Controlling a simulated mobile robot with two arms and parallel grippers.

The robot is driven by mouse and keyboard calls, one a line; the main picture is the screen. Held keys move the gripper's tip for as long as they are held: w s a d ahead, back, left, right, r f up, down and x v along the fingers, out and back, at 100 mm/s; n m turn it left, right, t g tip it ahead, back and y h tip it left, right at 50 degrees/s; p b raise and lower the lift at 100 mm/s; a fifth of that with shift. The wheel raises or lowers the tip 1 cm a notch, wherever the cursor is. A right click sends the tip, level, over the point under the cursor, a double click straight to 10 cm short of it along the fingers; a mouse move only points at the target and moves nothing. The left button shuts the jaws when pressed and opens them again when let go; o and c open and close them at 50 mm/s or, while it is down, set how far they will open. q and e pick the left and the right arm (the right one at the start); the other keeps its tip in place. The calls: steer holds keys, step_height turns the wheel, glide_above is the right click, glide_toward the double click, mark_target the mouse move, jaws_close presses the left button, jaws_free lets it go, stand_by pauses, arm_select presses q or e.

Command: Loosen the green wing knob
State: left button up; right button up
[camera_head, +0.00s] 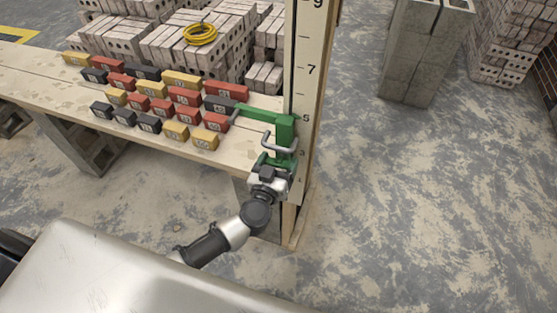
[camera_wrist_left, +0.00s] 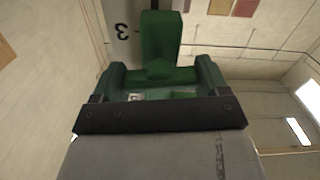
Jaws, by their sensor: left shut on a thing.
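A green clamp (camera_head: 284,128) sits on the wooden post at the right end of the plank, with grey bent handles beside it. Its green body also shows in the left wrist view (camera_wrist_left: 161,45). The green wing knob (camera_head: 272,158) is low on the clamp, right in front of my gripper; its edges are hard to separate from the jaws. My left gripper (camera_head: 267,171) is shut on the green wing knob, reaching up from below. In the left wrist view green parts stand on both sides beyond the dark gripper bar. My right gripper is not in view.
The wooden post (camera_head: 299,75) carries printed numbers. Several red, yellow and black blocks (camera_head: 185,96) stand in rows on the plank (camera_head: 45,78), close left of the clamp. Brick stacks and a yellow coil (camera_head: 200,34) lie behind.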

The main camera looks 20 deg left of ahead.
arm_select(q)
steer(key=n+p, duration=0.1)
steer(key=n, duration=0.2)
steer(key=shift+n, duration=0.3)
steer(key=n, duration=0.3)
steer(key=shift+n, duration=0.3)
steer(key=n, duration=0.4)
steer(key=shift+f+n, duration=0.15)
steer(key=shift+n, duration=0.15)
steer(key=n+b, duration=0.1)
steer(key=n, duration=0.3)
steer(key=shift+a+n, duration=0.1)
steer(key=shift+n, duration=0.2)
steer(key=o, duration=0.9)
steer(key=shift+s, duration=0.1)
steer(key=shift+s+a+b, duration=0.2)
steer(key=shift+s+b, duration=0.55)
steer(key=shift+s, duration=4.6)
